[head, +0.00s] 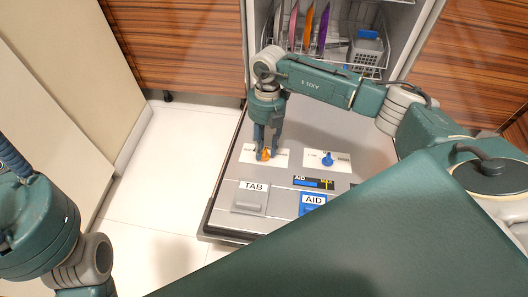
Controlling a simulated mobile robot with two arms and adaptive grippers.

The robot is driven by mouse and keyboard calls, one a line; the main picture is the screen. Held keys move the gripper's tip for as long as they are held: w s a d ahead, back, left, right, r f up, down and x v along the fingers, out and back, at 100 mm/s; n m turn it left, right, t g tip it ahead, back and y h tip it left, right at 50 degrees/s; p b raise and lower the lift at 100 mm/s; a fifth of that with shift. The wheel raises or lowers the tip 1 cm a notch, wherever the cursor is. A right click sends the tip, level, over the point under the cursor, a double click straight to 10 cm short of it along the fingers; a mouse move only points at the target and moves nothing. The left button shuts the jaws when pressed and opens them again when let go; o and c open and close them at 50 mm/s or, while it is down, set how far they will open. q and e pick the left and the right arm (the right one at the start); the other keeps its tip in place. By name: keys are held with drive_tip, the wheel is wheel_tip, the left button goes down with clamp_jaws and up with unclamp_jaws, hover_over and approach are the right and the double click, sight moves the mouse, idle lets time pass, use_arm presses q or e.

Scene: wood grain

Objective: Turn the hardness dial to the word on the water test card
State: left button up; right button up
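An orange dial (264,154) sits on a white label plate on the lowered appliance door. A blue dial (328,159) sits on a second white plate to its right. The small words on both plates are too small to read, and I cannot tell which dial is for hardness. My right gripper (265,148) points down at the orange dial, its two fingers on either side of it. Whether they press on it does not show. A small dark card with blue and yellow (313,183) lies below the dials; its fine print is unreadable. My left gripper is outside the view.
The door (222,205) also bears a grey lid marked TAB (250,197) and a blue part marked AID (313,201). Behind it is a rack (345,62) with colored plates and a grey basket (366,52). White floor (170,160) lies clear at left.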

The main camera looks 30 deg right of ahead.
clamp_jaws()
